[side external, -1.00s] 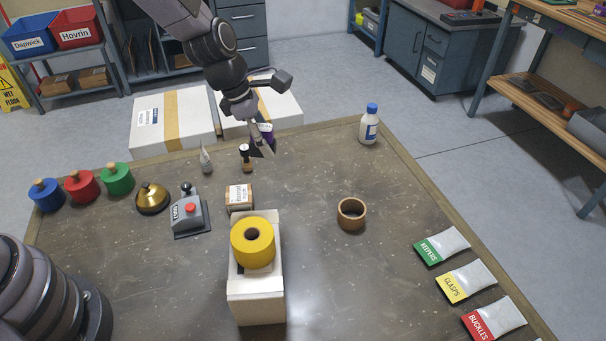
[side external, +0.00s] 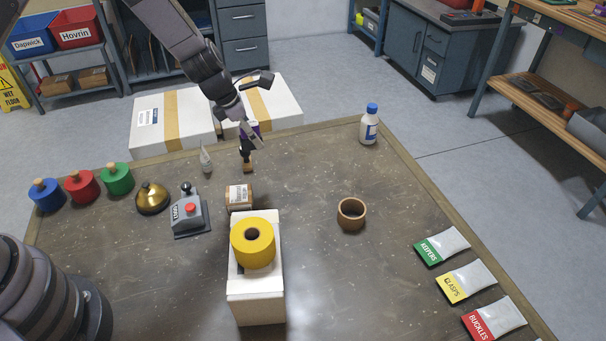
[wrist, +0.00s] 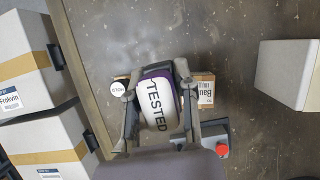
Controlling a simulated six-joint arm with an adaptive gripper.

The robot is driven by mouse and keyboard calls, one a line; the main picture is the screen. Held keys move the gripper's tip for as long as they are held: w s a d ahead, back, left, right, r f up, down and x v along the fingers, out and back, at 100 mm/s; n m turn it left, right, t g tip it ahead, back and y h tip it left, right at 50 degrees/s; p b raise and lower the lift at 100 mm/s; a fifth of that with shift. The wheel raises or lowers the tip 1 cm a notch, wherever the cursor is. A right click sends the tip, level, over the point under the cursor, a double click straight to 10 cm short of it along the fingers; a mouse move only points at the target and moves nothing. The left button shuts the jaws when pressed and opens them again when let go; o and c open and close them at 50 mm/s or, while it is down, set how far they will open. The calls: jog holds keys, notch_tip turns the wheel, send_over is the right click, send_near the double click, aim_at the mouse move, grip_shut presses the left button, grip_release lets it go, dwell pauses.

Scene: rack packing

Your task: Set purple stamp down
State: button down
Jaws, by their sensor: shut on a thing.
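The purple stamp (wrist: 159,100) shows in the wrist view with a white top reading TESTED. It sits between the fingers of my gripper (wrist: 158,88), which is shut on it. In the side external view only a little purple of the stamp (side external: 255,130) shows beside my gripper (side external: 253,139), near the table's back edge. My fingers hide most of it there, and I cannot tell whether its base touches the table.
A dark-handled, wooden-based item (side external: 247,163) stands close by my gripper. A white tube (side external: 206,160) is to its left, a small labelled box (side external: 239,197) in front. Yellow tape (side external: 253,243) rests on a white box (side external: 256,300). The table is clear toward the wooden ring (side external: 351,214).

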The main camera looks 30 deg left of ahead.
jog(key=w+d+f, duration=0.2)
jog(key=w+f, duration=0.2)
jog(key=w, duration=0.4)
send_over(301, 160)
jog(key=f, duration=0.5)
jog(key=shift+s+a+f, duration=0.25)
jog(key=shift+a+f, duration=0.05)
jog(key=shift+a, duration=0.05)
jog(key=shift+f, duration=1.45)
jog(key=shift+f, duration=0.2)
jog(key=c, duration=0.8)
grip_release()
jog(key=shift+c, duration=0.2)
jog(key=shift+r, duration=0.1)
